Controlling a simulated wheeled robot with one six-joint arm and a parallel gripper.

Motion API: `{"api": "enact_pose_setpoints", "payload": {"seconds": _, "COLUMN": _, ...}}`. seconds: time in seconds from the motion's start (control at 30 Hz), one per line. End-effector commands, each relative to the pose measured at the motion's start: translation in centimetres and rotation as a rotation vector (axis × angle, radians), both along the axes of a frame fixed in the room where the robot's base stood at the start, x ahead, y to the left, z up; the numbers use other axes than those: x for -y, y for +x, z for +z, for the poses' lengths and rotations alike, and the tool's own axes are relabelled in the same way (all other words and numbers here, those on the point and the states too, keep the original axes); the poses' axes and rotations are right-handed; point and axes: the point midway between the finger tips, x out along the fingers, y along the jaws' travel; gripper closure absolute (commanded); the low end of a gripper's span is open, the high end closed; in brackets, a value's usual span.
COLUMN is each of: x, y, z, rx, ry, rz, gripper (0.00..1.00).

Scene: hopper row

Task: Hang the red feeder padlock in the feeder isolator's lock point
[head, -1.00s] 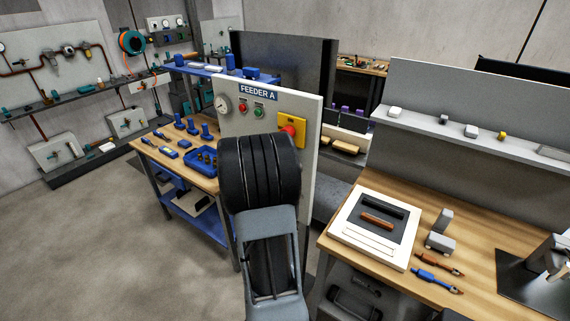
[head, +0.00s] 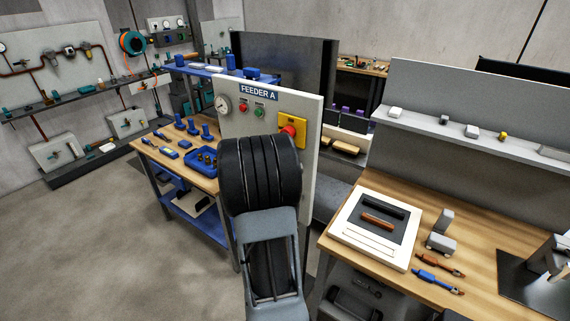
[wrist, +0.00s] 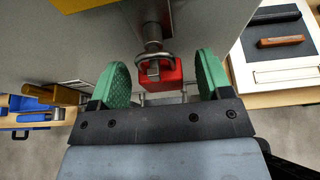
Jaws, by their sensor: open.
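The red feeder padlock (wrist: 160,72) is in the wrist view, between my gripper's fingers. Its metal shackle loops around or against a metal post (wrist: 152,32) that comes off the grey panel; I cannot tell whether it passes through a hole. My gripper (wrist: 163,78) is open, with a green pad on each side of the padlock and a gap visible to both. In the head view the isolator's yellow plate (head: 292,122) with its red knob (head: 288,132) shows on the FEEDER A panel (head: 262,112). My arm hides the padlock and gripper there.
A blue-framed bench (head: 160,150) with a blue tray (head: 201,171) stands left of the panel. A wooden bench (head: 480,230) with a white-framed box (head: 350,236) and tools stands at right. Open floor (head: 100,240) lies at left.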

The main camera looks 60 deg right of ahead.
Motion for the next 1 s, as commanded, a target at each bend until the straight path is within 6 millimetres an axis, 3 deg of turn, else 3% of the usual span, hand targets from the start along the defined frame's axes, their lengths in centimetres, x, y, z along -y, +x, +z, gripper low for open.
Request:
{"api": "enact_pose_setpoints", "payload": {"seconds": 0.27, "x": -1.0, "y": 0.1, "z": 0.4, "rx": 0.002, "ry": -0.001, "rz": 0.001, "gripper": 0.28}}
{"api": "enact_pose_setpoints", "payload": {"seconds": 0.7, "x": -8.9, "y": 0.2, "z": 3.6, "rx": 0.003, "ry": -0.002, "rz": 0.004, "gripper": 0.28}}
{"api": "enact_pose_setpoints", "payload": {"seconds": 1.0, "x": -12.2, "y": 0.2, "z": 5.0, "rx": 0.001, "ry": 0.000, "rz": 0.002, "gripper": 0.28}}
